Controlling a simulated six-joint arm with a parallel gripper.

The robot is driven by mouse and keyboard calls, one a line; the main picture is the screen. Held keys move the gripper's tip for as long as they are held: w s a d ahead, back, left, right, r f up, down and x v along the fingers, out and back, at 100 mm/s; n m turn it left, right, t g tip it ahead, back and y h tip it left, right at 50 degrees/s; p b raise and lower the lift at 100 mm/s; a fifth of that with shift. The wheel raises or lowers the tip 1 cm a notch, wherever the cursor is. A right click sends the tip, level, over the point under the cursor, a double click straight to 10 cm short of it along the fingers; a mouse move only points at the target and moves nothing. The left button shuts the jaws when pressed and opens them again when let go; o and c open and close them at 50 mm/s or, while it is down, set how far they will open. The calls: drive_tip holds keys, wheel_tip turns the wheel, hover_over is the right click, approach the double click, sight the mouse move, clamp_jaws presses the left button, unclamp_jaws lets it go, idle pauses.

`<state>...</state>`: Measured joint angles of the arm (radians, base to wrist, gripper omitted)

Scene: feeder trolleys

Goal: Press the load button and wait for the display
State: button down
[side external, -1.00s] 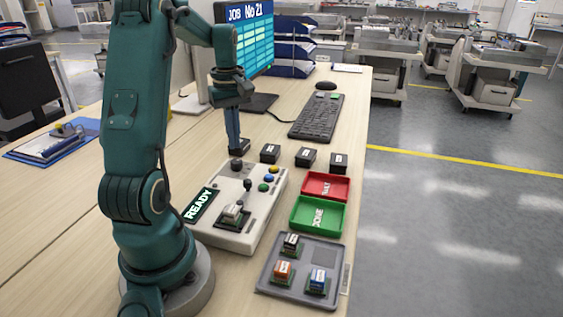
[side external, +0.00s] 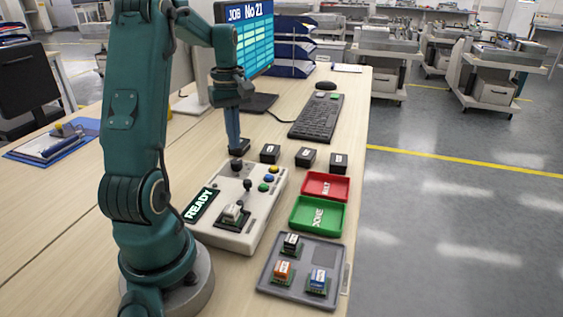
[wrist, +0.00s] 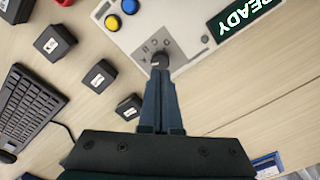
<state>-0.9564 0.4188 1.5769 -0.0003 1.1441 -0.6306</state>
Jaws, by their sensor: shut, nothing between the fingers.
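A white control box (side external: 225,233) lies on the bench. Its dark display (side external: 200,205) reads READY, also in the wrist view (wrist: 240,14). Yellow (side external: 273,170), blue (side external: 268,178) and green (side external: 263,187) round buttons sit along its right side; no label on them is readable. A dark rotary knob (side external: 236,166) and a black lever (side external: 248,184) stand on the box. A small module (side external: 232,211) sits in its socket. My gripper (side external: 238,149) is shut and empty, pointing down by the knob at the far edge; I cannot tell whether it touches. The wrist view shows its fingertips (wrist: 160,76) beside the knob.
Several black blocks (side external: 305,157) stand right of my gripper. A red tray (side external: 326,198), a green tray (side external: 340,220) and a grey tray (side external: 267,282) with modules lie right of the box. A keyboard (side external: 317,118) and monitor (side external: 258,45) are behind.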

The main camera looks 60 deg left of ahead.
idle(0.5)
drive_tip(key=s, duration=0.1)
drive_tip(key=s+g, duration=0.1)
drive_tip(key=s+d+g+y, duration=0.1)
drive_tip(key=shift+s+f, duration=0.2)
drive_tip(key=shift+f, duration=0.15)
drive_tip(key=d+m+y, duration=0.1)
drive_tip(key=d+r+m+g+y, duration=0.1)
drive_tip(key=m+y, duration=0.1)
drive_tip(key=shift+s+d+r, duration=0.15)
drive_tip(key=w+d+r+m+t+y, duration=0.2)
drive_tip(key=w+d+r+m+y, duration=0.1)
drive_tip(key=d+m+y, duration=0.15)
drive_tip(key=r+m+t, duration=0.2)
drive_tip(key=m, duration=0.2)
hover_over(263, 186)
drive_tip(key=shift+s+d+f+n+y, duration=0.1)
drive_tip(key=shift+d+f+n+y, duration=0.15)
drive_tip(key=shift+d, duration=0.2)
drive_tip(key=shift+f, duration=0.1)
drive_tip(key=shift+f, duration=4.3)
drive_tip(key=shift+f, duration=0.15)
